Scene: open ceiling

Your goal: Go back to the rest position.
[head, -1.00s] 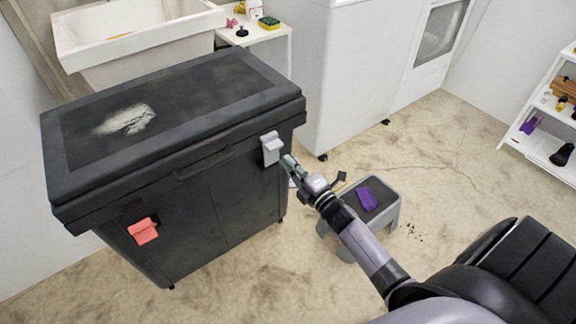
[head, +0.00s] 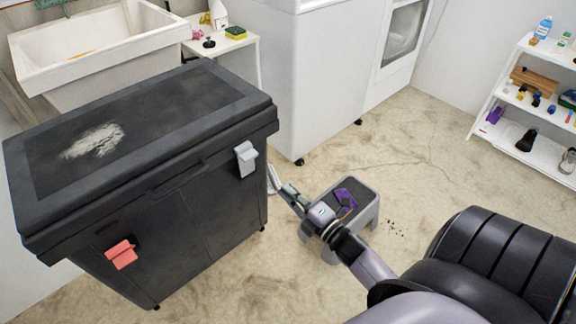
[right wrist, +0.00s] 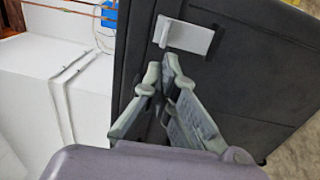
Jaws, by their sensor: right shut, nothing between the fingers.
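My right gripper (head: 279,180) is shut and empty in the head view, beside the right end of the dark chest (head: 190,200). In the right wrist view its fingertips (right wrist: 161,75) meet just below the grey-white latch (right wrist: 188,36) on the chest's dark wall. The same latch (head: 246,158) shows in the head view, with a gap between it and the gripper. The chest's lid (head: 150,110) is down. My left gripper is not in view.
A grey step stool (head: 362,217) with a purple item (head: 345,198) stands behind my right wrist. A red latch (head: 122,254) sits on the chest's front. A white cabinet (head: 325,80), a sink (head: 100,50) and a shelf (head: 510,120) stand farther back. Open floor lies right of the stool.

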